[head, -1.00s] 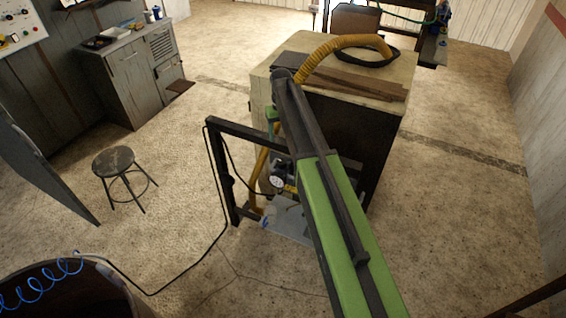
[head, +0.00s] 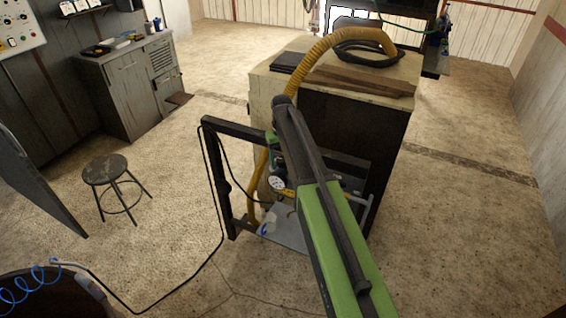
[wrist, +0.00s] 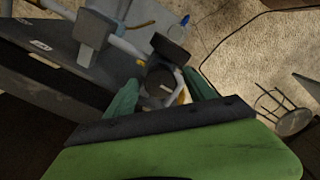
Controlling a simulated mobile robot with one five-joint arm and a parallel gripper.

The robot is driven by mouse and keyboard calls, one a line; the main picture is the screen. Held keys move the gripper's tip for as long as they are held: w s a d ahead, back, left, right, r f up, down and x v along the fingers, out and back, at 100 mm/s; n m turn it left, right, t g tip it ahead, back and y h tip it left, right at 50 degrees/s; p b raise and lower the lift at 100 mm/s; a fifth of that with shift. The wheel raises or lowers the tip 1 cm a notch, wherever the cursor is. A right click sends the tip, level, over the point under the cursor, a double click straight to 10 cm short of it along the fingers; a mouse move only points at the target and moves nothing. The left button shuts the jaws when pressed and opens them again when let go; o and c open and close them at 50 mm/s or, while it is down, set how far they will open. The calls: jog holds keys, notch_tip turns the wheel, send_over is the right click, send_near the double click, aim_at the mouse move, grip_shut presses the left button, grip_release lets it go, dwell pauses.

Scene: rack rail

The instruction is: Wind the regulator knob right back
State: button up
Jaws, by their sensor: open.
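The regulator's white-faced gauge (head: 277,183) shows in the head view on the black frame, just left of my arm. In the wrist view a dark round knob (wrist: 161,78) with a pale mark lies between my two green fingers, with another dark rounded part just above it. I take the marked one for the regulator knob, but cannot be sure. My gripper (wrist: 163,86) is open, one finger on each side of the knob. I cannot tell whether they touch it. In the head view a green finger shows above the gauge, and my arm hides the knob.
The black frame (head: 222,180) stands left of the regulator, with a yellow hose (head: 340,38) running over the wooden cabinet (head: 270,90) behind. A grey tray (head: 287,228) lies below. A stool (head: 105,170) stands at left. Floor is open at right.

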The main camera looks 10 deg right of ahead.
jog(key=shift+c, duration=0.3)
jog(key=c, duration=1.2)
jog(key=shift+d, duration=0.2)
jog(key=shift+c, duration=0.5)
jog(key=shift+a, duration=0.15)
